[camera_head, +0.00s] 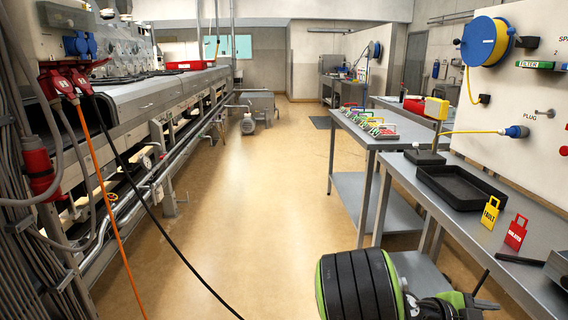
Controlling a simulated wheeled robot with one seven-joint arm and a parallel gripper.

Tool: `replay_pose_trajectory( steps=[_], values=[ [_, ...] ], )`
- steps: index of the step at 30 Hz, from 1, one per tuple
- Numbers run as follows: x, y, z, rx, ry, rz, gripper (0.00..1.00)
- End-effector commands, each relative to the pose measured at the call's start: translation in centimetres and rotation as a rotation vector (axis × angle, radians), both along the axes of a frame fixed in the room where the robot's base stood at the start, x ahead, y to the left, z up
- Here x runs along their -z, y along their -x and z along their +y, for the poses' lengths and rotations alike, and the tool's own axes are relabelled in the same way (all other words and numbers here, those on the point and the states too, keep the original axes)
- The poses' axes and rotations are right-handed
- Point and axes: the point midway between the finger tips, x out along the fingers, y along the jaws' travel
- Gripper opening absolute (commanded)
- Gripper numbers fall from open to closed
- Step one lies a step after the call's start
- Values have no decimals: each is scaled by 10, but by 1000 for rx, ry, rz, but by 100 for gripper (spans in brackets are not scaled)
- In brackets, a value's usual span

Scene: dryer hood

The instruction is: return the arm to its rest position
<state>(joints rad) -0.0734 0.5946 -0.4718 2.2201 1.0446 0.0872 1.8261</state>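My arm, with black ribbed and green-edged links, enters at the bottom right of the head view. My gripper (485,291) is at its end, low in front of the right-hand bench. Its two dark fingers appear spread apart, with nothing visible between them. Part of the arm is cut off by the lower picture edge.
The right bench (455,210) carries a black tray (460,187), a yellow tag (490,213) and a red tag (516,232). A farther table (366,136) holds small coloured items. The machine line (150,100) stands left, with orange (105,200) and black cables. The middle floor (260,190) is largely clear.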

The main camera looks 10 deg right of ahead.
Motion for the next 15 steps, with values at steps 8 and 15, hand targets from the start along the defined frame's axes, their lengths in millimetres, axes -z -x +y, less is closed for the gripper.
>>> replay_pose_trajectory(
  steps=[8, 15],
  values=[
    [18, -7, 133, -630, -721, 285, 56],
    [-19, 17, 253, -1428, -741, 639, 56]
  ],
)
